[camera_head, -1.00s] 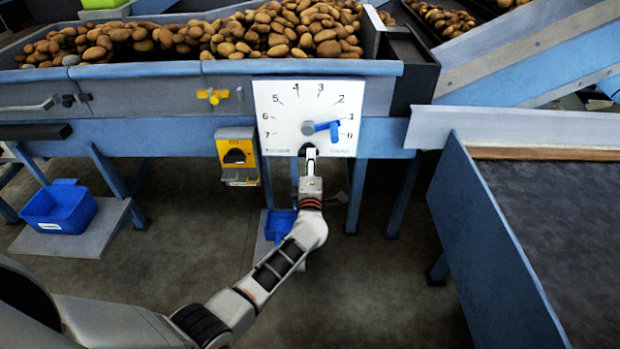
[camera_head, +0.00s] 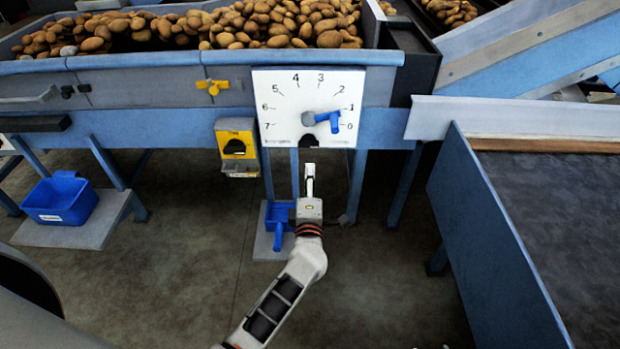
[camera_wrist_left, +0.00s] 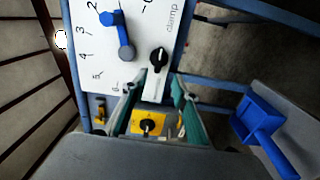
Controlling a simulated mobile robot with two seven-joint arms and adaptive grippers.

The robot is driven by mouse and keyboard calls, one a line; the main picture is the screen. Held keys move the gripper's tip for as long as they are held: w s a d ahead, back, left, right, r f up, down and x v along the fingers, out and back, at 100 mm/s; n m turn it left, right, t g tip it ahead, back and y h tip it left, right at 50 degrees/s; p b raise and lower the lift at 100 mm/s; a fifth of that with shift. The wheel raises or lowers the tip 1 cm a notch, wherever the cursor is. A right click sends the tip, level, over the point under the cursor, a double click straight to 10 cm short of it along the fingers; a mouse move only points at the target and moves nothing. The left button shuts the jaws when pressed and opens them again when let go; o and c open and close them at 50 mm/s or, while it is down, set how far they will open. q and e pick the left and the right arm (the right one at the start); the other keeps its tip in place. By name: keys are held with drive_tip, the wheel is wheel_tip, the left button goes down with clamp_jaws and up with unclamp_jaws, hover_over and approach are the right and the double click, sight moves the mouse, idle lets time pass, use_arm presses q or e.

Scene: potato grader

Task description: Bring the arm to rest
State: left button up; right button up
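My left gripper (camera_head: 310,172) hangs in free air below and in front of the white dial plate (camera_head: 285,90), apart from it. In the left wrist view my left gripper (camera_wrist_left: 158,88) has its two fingers spread with nothing held between them. The plate carries numbers 0 to 7 and a blue lever (camera_head: 328,119) that points between 0 and 1. The blue lever also shows in the left wrist view (camera_wrist_left: 125,35). A black clamp knob (camera_wrist_left: 158,60) sits at the plate's lower edge. My right gripper is not in view.
A trough of potatoes (camera_head: 200,78) runs above the plate. A yellow box with a black knob (camera_head: 236,148) hangs to the plate's left. A blue-sided conveyor (camera_head: 490,240) stands right. Floor between is clear.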

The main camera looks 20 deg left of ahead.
use_arm(q)
drive_tip(key=s+f+m+g+h, duration=0.2)
drive_tip(key=s+f+m, duration=0.3)
drive_tip(key=s+m, duration=0.3)
drive_tip(key=s+a+f+m+g+h+p, duration=0.1)
drive_tip(key=s+f+m, duration=0.4)
drive_tip(key=s, duration=0.8)
drive_tip(key=s+a+f+m+g+h, duration=0.1)
drive_tip(key=s+f+m+g+h, duration=0.2)
drive_tip(key=s+m, duration=0.8)
wheel_tip(320, 180, down, 2)
drive_tip(key=shift+f+m+g+h, duration=0.25)
drive_tip(key=shift+m+g+h, duration=0.15)
drive_tip(key=shift+m+h, duration=0.3)
